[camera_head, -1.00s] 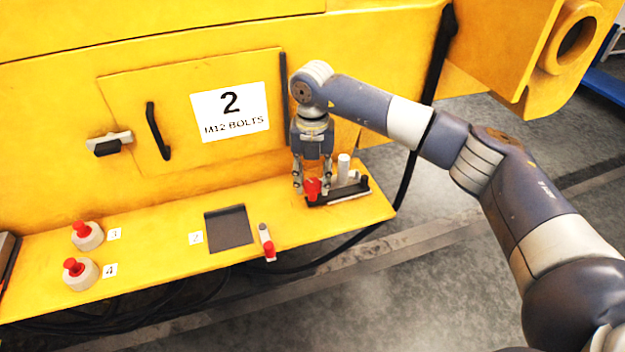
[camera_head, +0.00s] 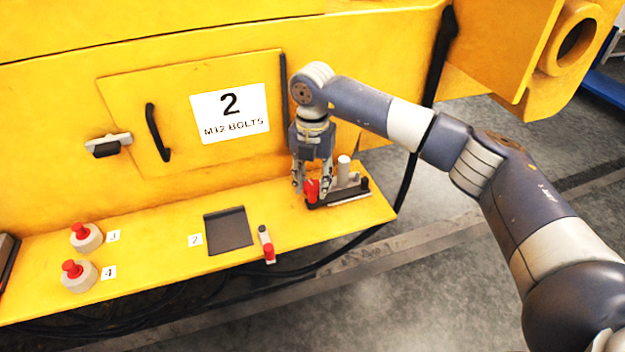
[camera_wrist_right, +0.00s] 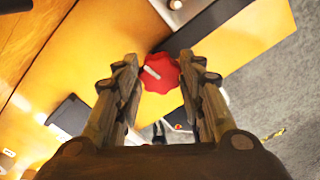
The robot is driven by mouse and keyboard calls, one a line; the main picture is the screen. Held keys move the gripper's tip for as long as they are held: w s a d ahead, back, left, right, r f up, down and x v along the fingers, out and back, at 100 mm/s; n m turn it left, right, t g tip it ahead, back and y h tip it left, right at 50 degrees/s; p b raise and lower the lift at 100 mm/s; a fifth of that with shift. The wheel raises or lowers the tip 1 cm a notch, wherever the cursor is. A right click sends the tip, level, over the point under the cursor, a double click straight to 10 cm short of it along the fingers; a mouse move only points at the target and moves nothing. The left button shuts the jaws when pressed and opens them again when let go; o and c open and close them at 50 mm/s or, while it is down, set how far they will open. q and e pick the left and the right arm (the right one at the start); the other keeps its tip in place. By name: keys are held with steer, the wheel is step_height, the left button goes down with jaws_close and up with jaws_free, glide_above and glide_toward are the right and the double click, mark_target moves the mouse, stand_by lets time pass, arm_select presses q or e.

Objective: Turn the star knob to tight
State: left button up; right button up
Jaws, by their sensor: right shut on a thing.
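The red star knob (camera_head: 312,191) stands at the left end of a black-based fixture (camera_head: 350,194) on the yellow ledge. In the right wrist view the knob (camera_wrist_right: 163,80) has a lobed rim and a pale line across its top, slanting from upper left to lower right. My right gripper (camera_head: 312,187) points down and is shut on the knob, one finger on each side. The fingers (camera_wrist_right: 160,72) also show in the wrist view. No tight marking can be read. My left gripper is not in view.
A light post (camera_head: 344,168) stands close right of the gripper. A red-ended lever (camera_head: 267,245), a dark plate (camera_head: 228,229) and two red-topped knobs (camera_head: 86,237) (camera_head: 79,276) sit along the ledge (camera_head: 160,250). Behind is a yellow door with a black handle (camera_head: 158,132).

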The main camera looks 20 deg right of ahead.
mark_target(313, 184)
steer(key=o, duration=1)
steer(key=shift+o, duration=0.2)
step_height(313, 184, up, 12)
